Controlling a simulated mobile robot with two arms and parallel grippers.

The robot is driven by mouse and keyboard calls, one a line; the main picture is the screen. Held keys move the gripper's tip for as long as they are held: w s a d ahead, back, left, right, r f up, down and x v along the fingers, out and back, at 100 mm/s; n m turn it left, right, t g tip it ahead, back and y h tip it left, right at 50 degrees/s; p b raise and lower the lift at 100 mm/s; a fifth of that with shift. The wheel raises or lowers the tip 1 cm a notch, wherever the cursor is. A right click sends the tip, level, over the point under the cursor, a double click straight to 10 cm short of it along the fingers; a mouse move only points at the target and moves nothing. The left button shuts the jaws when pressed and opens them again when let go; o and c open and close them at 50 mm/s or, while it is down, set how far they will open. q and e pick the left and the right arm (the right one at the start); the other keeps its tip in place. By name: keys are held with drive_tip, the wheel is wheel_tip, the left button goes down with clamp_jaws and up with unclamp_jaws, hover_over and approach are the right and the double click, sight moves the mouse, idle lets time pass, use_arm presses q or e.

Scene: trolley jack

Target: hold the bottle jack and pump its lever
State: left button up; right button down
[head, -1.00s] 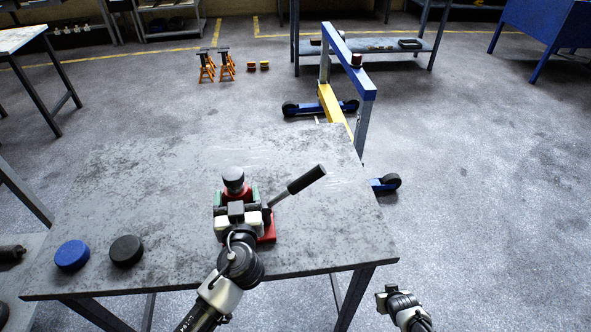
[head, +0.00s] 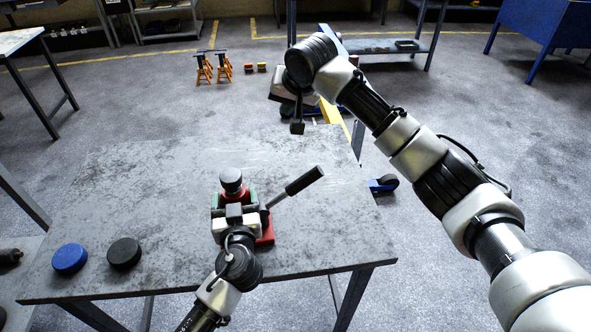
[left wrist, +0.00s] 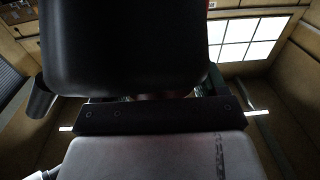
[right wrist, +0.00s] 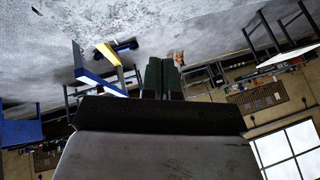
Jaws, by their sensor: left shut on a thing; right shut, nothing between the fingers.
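The red bottle jack (head: 264,234) stands upright on the grey table, with a dark round top (head: 231,178). Its lever (head: 303,181) slopes up to the right and ends in a black grip. My left gripper (head: 233,203) is shut on the jack's body from the front. In the left wrist view a black shape fills the middle and the jack cannot be made out clearly. My right gripper (head: 297,127) points down above the table's far edge, beyond and above the lever, apart from it. Its green fingers (right wrist: 162,78) are together and empty in the right wrist view.
The table (head: 130,190) has free room left of the jack. A blue disc (head: 69,258) and a black disc (head: 124,252) lie at its front left. Beyond it stand orange jack stands (head: 204,70) and a yellow and blue hoist (head: 330,112).

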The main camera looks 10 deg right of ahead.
drive_tip(key=s+a+r+g+h, duration=0.1)
drive_tip(key=s+a+h, duration=0.1)
drive_tip(key=s, duration=0.4)
drive_tip(key=s+a+r+n+g+h, duration=0.1)
drive_tip(key=s+a+r+g+h, duration=0.1)
drive_tip(key=s, duration=0.5)
drive_tip(key=shift+s+a+r+h, duration=0.25)
drive_tip(key=shift+a+h, duration=0.1)
drive_tip(key=shift+h, duration=0.45)
hover_over(296, 182)
drive_tip(key=a, duration=0.3)
wheel_tip(296, 182, down, 9)
drive_tip(key=d+f, duration=0.2)
drive_tip(key=shift+w+d+f, duration=0.1)
drive_tip(key=shift+d+f, duration=0.1)
drive_tip(key=shift+f, duration=0.2)
drive_tip(key=shift+d+f, duration=0.25)
drive_tip(key=shift+f, duration=0.15)
